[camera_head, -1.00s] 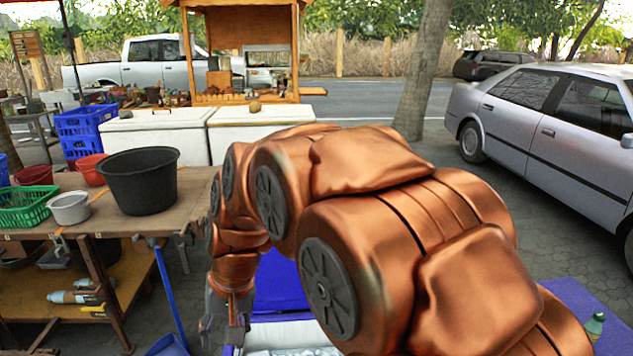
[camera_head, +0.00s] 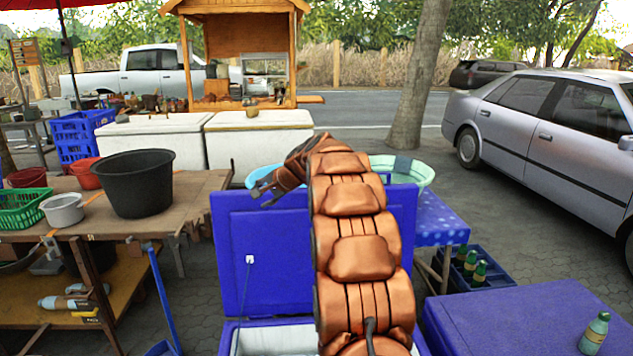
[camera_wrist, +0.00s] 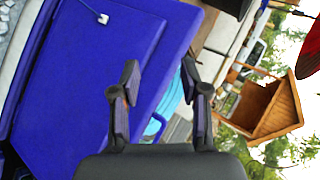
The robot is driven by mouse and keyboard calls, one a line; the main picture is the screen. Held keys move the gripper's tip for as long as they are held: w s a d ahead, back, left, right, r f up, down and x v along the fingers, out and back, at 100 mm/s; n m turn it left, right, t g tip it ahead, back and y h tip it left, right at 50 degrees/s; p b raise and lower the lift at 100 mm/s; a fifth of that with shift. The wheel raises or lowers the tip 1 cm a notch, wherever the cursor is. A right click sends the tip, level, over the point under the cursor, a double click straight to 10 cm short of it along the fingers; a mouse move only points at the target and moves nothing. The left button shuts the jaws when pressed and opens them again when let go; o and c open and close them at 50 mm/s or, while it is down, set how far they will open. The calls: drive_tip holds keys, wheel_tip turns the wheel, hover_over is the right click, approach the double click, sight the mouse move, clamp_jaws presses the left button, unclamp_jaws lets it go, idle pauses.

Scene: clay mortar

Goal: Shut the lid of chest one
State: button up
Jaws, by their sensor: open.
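A blue chest (camera_head: 228,338) with a pale inside stands low in front of me in the head view. Its blue lid (camera_head: 262,262) stands raised at the back, with a small white fitting on its inner face. My gripper (camera_head: 262,190) is at the top edge of the lid, left of its middle. In the wrist view the gripper (camera_wrist: 163,88) has its two fingers apart with nothing held between them, and the lid (camera_wrist: 90,75) fills the left side. I cannot tell whether a finger touches the lid. My arm hides the right part of the chest and lid.
A wooden table (camera_head: 200,195) with a black tub (camera_head: 137,183) stands at left. Behind the lid are a turquoise basin (camera_head: 410,172) and a blue spotted table (camera_head: 440,222). Another blue surface (camera_head: 510,315) with a bottle (camera_head: 594,332) is at right. White chests (camera_head: 258,140) stand farther back.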

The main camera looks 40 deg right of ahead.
drive_tip(key=shift+w+d+f+m+t+h+p, duration=0.35)
drive_tip(key=shift+w+d+m+t+h, duration=0.55)
drive_tip(key=shift+d, duration=3.6)
drive_tip(key=shift+w+d+f+m+t+h+p, duration=0.1)
drive_tip(key=shift+w+d+f+m+t+h, duration=0.8)
drive_tip(key=shift+d, duration=3.6)
drive_tip(key=shift+w+d+m+h+p, duration=0.4)
drive_tip(key=shift+d+m, duration=1.1)
drive_tip(key=shift+d, duration=3)
drive_tip(key=shift+w+f, duration=0.2)
drive_tip(key=shift+f, duration=0.05)
drive_tip(key=shift+w+r+p, duration=0.15)
drive_tip(key=shift+p, duration=0.55)
drive_tip(key=p+x, duration=0.2)
drive_tip(key=p, duration=0.3)
drive_tip(key=shift+d+r+p, duration=0.1)
drive_tip(key=shift+d+p, duration=0.05)
drive_tip(key=shift+p, duration=0.2)
drive_tip(key=shift+w+f+p, duration=0.1)
drive_tip(key=shift+f+p, duration=0.2)
drive_tip(key=shift+p, duration=0.55)
drive_tip(key=shift+f, duration=0.1)
drive_tip(key=shift+c, duration=0.4)
